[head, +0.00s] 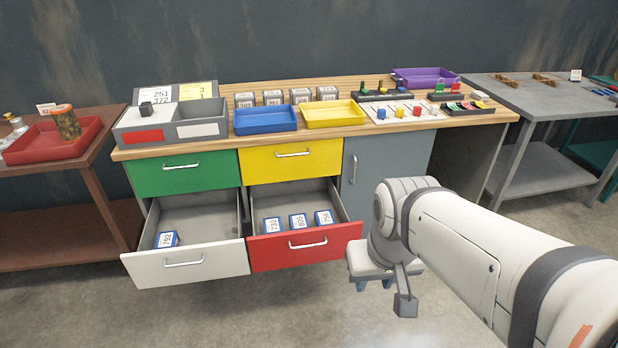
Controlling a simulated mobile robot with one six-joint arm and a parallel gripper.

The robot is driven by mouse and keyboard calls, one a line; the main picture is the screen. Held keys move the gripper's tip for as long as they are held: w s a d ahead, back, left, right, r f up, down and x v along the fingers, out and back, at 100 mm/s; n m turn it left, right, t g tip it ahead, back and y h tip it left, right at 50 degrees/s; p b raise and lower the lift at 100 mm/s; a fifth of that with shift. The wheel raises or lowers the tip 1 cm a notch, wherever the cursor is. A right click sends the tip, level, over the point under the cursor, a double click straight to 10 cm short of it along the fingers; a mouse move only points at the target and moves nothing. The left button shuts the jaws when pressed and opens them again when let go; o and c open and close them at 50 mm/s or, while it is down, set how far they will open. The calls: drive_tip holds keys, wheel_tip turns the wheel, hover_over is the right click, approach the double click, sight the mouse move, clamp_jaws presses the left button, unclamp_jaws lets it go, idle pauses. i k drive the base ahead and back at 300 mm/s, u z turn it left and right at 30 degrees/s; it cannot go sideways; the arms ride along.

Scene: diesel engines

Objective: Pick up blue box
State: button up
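Small blue boxes with white number labels lie in two open lower drawers. One blue box (167,239) is near the front left of the white drawer (190,264). Three more stand in a row in the red drawer (300,254): a left box (272,225), a middle box (298,221) and a right box (323,217). A blue tray (265,120) sits on the workbench top. My gripper (374,285) points down to the right of the red drawer, away from all the boxes. Its two fingertips are apart, with nothing seen between them.
The workbench (215,149) has a shut green drawer (180,173), a shut yellow drawer (290,160) and a grey door (385,165). A yellow tray (334,114) and several grey blocks are on top. Side tables stand left and right. The floor in front is clear.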

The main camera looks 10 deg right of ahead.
sight(272, 225)
drive_tip(key=u, duration=0.65)
drive_tip(key=i, duration=1.7)
drive_tip(key=z, duration=0.45)
